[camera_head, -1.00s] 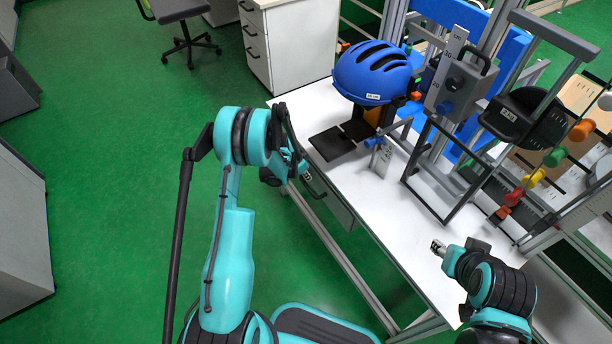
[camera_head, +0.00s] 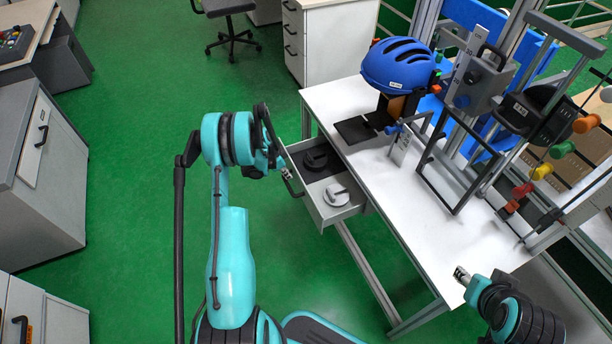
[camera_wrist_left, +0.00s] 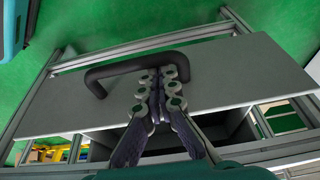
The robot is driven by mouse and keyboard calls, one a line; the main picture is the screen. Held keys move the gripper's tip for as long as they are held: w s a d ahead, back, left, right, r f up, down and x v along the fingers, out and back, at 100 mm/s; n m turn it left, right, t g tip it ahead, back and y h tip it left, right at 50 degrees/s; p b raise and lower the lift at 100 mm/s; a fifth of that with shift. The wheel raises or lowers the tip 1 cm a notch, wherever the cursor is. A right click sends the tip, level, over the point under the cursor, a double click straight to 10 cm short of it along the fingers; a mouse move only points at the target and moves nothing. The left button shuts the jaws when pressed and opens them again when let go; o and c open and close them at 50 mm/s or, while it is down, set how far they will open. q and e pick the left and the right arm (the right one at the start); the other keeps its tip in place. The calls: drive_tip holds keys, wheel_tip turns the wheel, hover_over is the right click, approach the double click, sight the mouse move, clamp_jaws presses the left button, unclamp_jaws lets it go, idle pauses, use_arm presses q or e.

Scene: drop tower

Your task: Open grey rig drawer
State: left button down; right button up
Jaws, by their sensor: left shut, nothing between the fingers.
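The grey rig drawer (camera_head: 322,206) under the white bench is pulled out in the head view. A black round part (camera_head: 316,158) and a light grey round part (camera_head: 336,195) lie in it. Its front panel (camera_wrist_left: 230,75) with the black handle (camera_wrist_left: 125,68) fills the middle of the left wrist view. My left gripper (camera_head: 284,172) is at the drawer front. In the wrist view its shut fingers (camera_wrist_left: 158,82) overlap the handle's right part, with nothing visibly clamped. My right gripper (camera_head: 461,275) is over the bench's near right edge, too small to read.
The white bench (camera_head: 400,200) carries a blue helmet (camera_head: 398,66) on a stand and a metal frame rig with a black box-like part (camera_head: 535,112). Cabinets (camera_head: 42,190) stand at the left. Green floor (camera_head: 130,200) is free left of the drawer.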

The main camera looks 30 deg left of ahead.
use_arm(q)
drive_tip(key=s+a, duration=0.5)
drive_tip(key=s, duration=0.1)
drive_tip(key=shift+s, duration=0.3)
drive_tip(key=v, duration=1.2)
drive_tip(key=shift+f, duration=0.15)
